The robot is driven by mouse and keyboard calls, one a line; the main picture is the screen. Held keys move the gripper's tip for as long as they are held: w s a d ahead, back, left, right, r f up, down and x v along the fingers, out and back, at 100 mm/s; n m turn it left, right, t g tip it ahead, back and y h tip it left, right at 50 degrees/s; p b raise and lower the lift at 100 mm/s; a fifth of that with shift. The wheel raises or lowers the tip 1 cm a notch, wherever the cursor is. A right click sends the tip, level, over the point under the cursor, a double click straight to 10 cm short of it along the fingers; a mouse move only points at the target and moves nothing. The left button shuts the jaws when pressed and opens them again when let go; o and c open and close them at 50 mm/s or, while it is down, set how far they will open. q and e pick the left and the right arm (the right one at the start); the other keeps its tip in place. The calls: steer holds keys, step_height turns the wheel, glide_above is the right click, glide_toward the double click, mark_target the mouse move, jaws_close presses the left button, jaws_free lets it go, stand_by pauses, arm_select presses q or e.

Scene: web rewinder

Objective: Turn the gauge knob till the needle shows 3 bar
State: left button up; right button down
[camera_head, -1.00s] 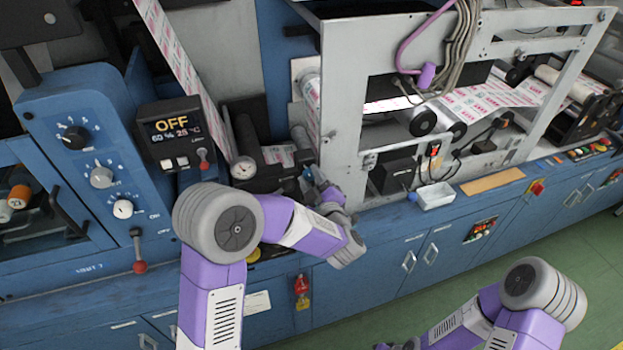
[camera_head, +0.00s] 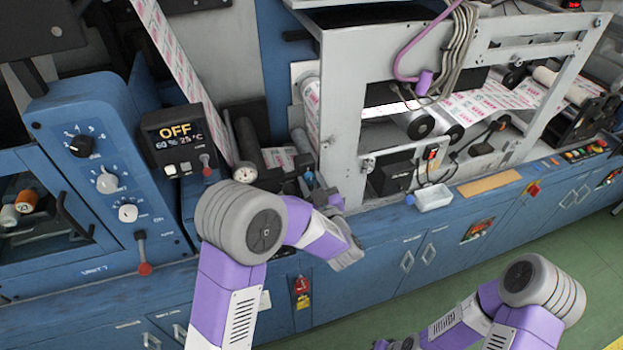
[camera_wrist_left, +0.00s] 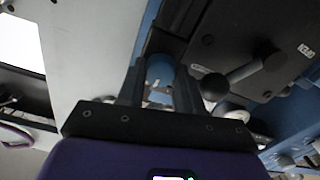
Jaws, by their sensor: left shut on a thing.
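My left gripper (camera_head: 314,188) reaches to the machine's front at mid-picture. In the left wrist view its two dark fingers (camera_wrist_left: 160,88) are shut on a blue round knob (camera_wrist_left: 160,68), one on each side. In the head view only a small bit of blue (camera_head: 308,177) shows at the fingertips.
A blue control panel (camera_head: 100,160) with several dials and a red-knobbed lever (camera_head: 145,268) stands at the left. A display (camera_head: 175,138) reads OFF. A grey frame (camera_head: 343,120) rises right of the gripper. A white tray (camera_head: 433,197) sits on the ledge.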

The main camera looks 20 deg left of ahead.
arm_select(q)
steer(key=shift+m+p, duration=1.1)
steer(key=shift+m, duration=0.8)
steer(key=o, duration=0.8)
steer(key=shift+c, duration=0.2)
steer(key=shift+d, duration=0.1)
steer(key=v, duration=0.7)
steer(key=shift+s+d, duration=0.15)
steer(key=shift+s, duration=0.1)
